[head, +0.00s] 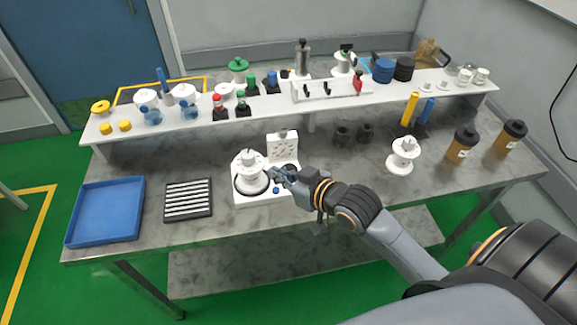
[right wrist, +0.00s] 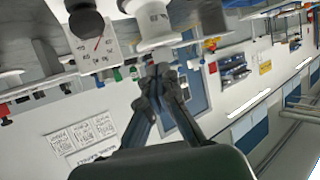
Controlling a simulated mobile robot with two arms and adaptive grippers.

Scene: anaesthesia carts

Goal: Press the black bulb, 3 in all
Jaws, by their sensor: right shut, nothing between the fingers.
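A white device (head: 245,200) stands near the front of the metal table. It carries an upright white plate with a dial (head: 283,147) and a white spool-like part (head: 249,172) with a dark ring round its foot. The black bulb (right wrist: 85,20) shows in the right wrist view in front of the dial plate (right wrist: 80,47); in the head view my right gripper largely hides it. My right gripper (head: 272,175) is shut and empty, low over the device, close to the spool. In the right wrist view its fingertips (right wrist: 160,70) are together, apart from the bulb. My left gripper is out of view.
A blue tray (head: 106,210) and a black rack with white strips (head: 188,200) lie to the left. A white spool (head: 403,155) and brown jars (head: 462,145) stand to the right. A raised white shelf (head: 200,122) with several bottles runs behind.

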